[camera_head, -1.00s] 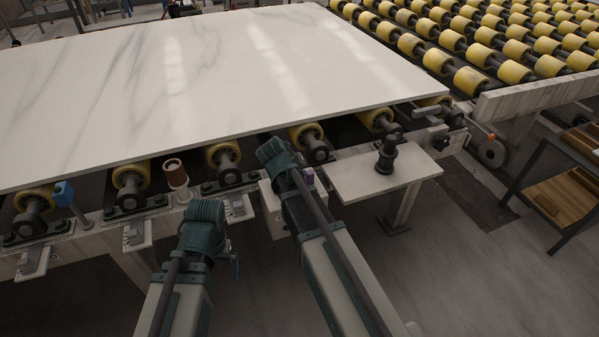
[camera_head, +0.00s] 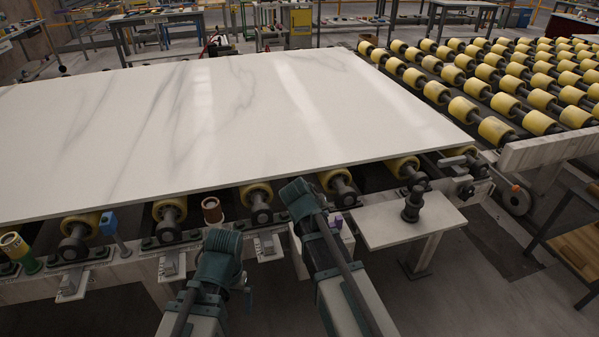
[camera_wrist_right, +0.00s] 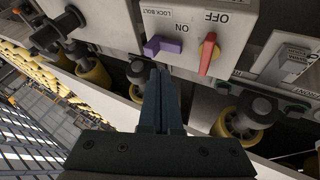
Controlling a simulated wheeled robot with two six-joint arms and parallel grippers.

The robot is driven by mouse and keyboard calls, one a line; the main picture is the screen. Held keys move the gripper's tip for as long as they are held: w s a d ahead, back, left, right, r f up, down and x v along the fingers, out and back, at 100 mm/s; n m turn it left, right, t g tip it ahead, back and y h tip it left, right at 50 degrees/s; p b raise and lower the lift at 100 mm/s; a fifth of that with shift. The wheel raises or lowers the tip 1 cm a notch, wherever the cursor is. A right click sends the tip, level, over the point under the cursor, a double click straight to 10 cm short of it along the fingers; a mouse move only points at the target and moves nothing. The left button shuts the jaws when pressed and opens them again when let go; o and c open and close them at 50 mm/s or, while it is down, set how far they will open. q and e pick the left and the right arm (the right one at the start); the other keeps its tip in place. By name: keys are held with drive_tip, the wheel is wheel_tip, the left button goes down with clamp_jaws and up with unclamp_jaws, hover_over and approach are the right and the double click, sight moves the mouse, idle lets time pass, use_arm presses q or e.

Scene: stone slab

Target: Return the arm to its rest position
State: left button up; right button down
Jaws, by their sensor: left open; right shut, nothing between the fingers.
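My left gripper (camera_head: 246,290) is low in the head view, beside the teal wrist of my left arm; it is mostly hidden and holds nothing that I can see. It is in front of the conveyor frame, apart from it. My right gripper (camera_wrist_right: 160,78) shows in the right wrist view with its two dark fingers together and nothing between them. The fingers point toward a pale control box (camera_wrist_right: 215,25) with a purple lock bolt knob (camera_wrist_right: 163,46) and a red ON/OFF switch (camera_wrist_right: 207,54). I cannot tell whether the fingertips touch the box.
A large white marble slab (camera_head: 230,120) lies on the roller conveyor. A small pale shelf (camera_head: 385,222) with a black fitting (camera_head: 413,203) juts out to the right of my right arm. Yellow rollers (camera_head: 497,130) fill the far right.

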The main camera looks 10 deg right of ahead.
drive_tip(key=s+a+r+n+g+y+p, duration=0.1)
drive_tip(key=s+a+p, duration=0.3)
drive_tip(key=s+a, duration=0.5)
drive_tip(key=s+a+r+n+g+y+p, duration=0.2)
drive_tip(key=s+a+n+g+y+p, duration=0.1)
drive_tip(key=s+a, duration=0.6)
drive_tip(key=shift+s+r+n+g+p, duration=0.3)
drive_tip(key=shift+s+g, duration=0.2)
drive_tip(key=shift+s, duration=0.65)
